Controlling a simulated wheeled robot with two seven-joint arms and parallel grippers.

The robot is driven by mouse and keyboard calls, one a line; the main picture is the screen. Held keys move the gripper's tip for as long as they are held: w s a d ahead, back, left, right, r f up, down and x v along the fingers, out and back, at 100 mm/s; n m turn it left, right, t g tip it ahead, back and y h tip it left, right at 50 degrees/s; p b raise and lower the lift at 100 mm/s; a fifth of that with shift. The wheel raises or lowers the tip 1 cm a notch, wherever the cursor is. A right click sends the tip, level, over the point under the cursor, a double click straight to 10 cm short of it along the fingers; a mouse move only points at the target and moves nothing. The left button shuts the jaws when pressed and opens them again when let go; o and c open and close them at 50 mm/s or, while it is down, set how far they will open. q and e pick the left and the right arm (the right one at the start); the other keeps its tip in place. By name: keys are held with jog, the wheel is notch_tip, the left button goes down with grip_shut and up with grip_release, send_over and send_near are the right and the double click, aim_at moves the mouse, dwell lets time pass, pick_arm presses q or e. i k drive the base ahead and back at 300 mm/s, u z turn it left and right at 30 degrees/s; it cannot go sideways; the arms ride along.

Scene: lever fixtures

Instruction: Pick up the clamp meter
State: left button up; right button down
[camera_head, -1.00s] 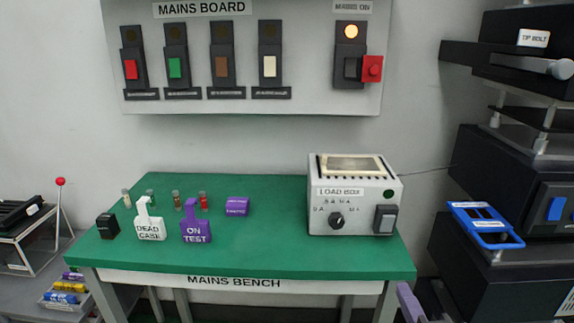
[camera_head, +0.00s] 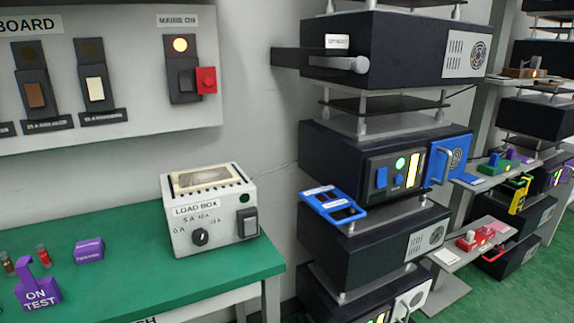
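I cannot tell for sure which thing is the clamp meter. A yellow-green device (camera_head: 518,194), small in the picture, stands at the edge of a shelf on the right; its shape is hard to make out. A small purple block (camera_head: 89,250) with an unreadable label lies on the green bench. A purple piece marked ON TEST (camera_head: 38,288) stands at the bench's left, near the picture edge. Neither of my grippers shows in the head view.
A load box (camera_head: 209,215) stands on the green bench (camera_head: 150,284). A rack of black units (camera_head: 385,158) rises at centre right, with a blue frame (camera_head: 333,204) jutting out on its left. Red items (camera_head: 475,240) lie on a low shelf. Green floor shows at bottom right.

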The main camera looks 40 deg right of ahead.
aim_at(519, 199)
jog(key=z, duration=2.25)
jog(key=k, duration=0.35)
jog(key=z, duration=0.85)
jog(key=i, duration=1.85)
jog(key=u, duration=0.5)
jog(key=i, duration=1.2)
jog(key=u, duration=1.65)
jog(key=i, duration=0.15)
jog(key=z, duration=0.1)
